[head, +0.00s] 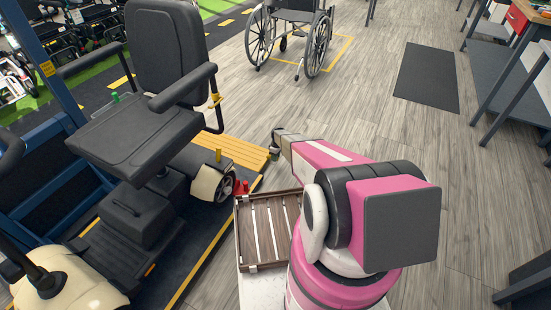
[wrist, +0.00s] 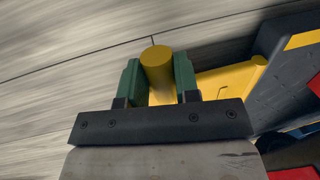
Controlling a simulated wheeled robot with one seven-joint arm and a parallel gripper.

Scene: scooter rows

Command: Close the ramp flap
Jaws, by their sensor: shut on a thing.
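The yellow slatted ramp flap (head: 238,148) lies low along the far edge of the dark scooter platform in the head view. My gripper (head: 273,152) is at the flap's right end. In the wrist view my gripper (wrist: 159,80) has its two green fingers shut on an upright yellow post (wrist: 157,62), which looks like the flap's handle. A yellow part of the flap (wrist: 228,80) shows just right of the fingers. The post's lower part is hidden by the gripper, and its joint with the flap cannot be made out.
A mobility scooter (head: 140,140) stands on the platform (head: 205,245), close to the flap. A wooden slatted tray (head: 262,268) is beside my arm. A wheelchair (head: 290,30) is at the back. The wood floor behind the flap is clear, with a dark mat (head: 427,77) farther right.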

